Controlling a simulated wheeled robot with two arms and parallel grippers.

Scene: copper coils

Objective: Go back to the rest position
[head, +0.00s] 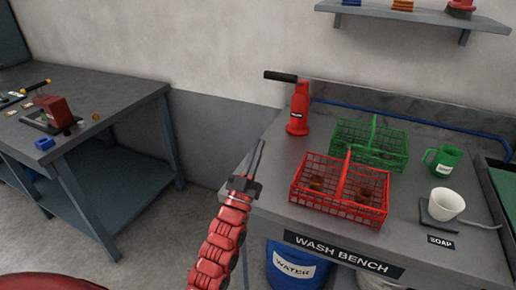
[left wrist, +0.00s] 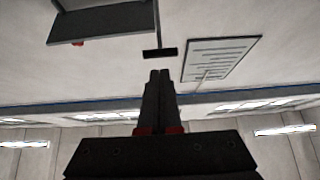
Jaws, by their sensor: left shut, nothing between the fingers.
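My left gripper (head: 256,158) is at the left front edge of the wash bench (head: 262,190), pointing up, with its fingers together and nothing between them. In the left wrist view its shut fingers (left wrist: 160,76) point toward a wall and ceiling. The red wire basket (head: 340,219) stands to the right of the gripper, apart from it, with copper-coloured coils (head: 316,182) inside. My right gripper is not in view.
A green basket (head: 394,160), red pump (head: 298,112), green mug (head: 446,159) and white bowl (head: 446,204) stand on the wash bench. A blue water bucket (head: 284,278) is below its front. A grey workbench (head: 85,135) stands at left, with open floor between.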

